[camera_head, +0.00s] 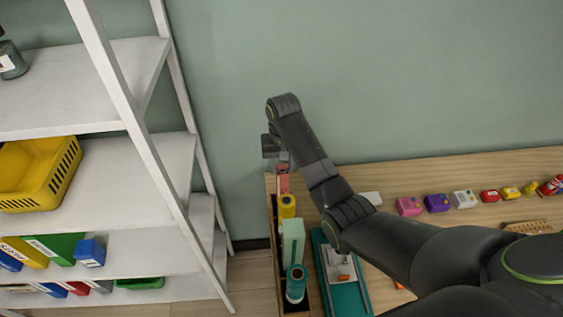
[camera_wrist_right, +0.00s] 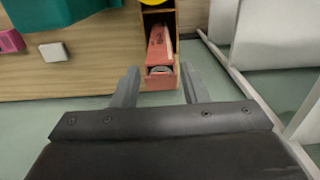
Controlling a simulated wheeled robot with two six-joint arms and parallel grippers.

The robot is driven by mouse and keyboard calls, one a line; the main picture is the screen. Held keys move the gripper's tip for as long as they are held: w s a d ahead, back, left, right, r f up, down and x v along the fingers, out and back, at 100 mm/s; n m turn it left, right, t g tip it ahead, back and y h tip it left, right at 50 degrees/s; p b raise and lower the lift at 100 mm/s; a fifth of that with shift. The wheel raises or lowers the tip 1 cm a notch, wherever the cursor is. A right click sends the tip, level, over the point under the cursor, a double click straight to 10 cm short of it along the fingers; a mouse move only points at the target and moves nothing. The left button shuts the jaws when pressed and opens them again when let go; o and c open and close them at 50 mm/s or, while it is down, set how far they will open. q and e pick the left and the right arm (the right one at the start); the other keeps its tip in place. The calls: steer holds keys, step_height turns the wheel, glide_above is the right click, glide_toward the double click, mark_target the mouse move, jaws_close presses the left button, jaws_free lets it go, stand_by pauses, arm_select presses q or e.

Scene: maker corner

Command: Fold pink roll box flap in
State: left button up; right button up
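The pink roll box (camera_wrist_right: 159,50) lies in the narrow wooden bin in the right wrist view. Its near end shows a round grey roll end (camera_wrist_right: 160,70) and a pink strip below it, which may be the flap; I cannot tell its exact angle. In the head view the pink box (camera_head: 283,184) is at the far end of the bin, partly under my gripper. My right gripper (camera_wrist_right: 159,76) is open, its two fingers apart on either side of the bin's end, with nothing seen held between them. In the head view the right gripper (camera_head: 272,147) is above the box. My left gripper is out of view.
The wooden bin (camera_head: 272,228) also holds a yellow spool (camera_head: 287,206), a pale green box (camera_head: 292,240) and a teal spool (camera_head: 296,283). A teal tray (camera_head: 348,300) lies beside it. Small coloured blocks (camera_head: 438,203) line the table's back. A white shelf (camera_head: 150,165) stands left.

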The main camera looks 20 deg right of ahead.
steer(key=shift+s, duration=0.1)
steer(key=c, duration=0.7)
steer(key=shift+s+f+t, duration=0.1)
steer(key=shift+f+t, duration=0.05)
steer(key=shift+t, duration=0.25)
steer(key=shift+s+a+t, duration=0.1)
steer(key=shift+s+t, duration=0.05)
steer(key=shift+t, duration=0.15)
steer(key=o, duration=0.7)
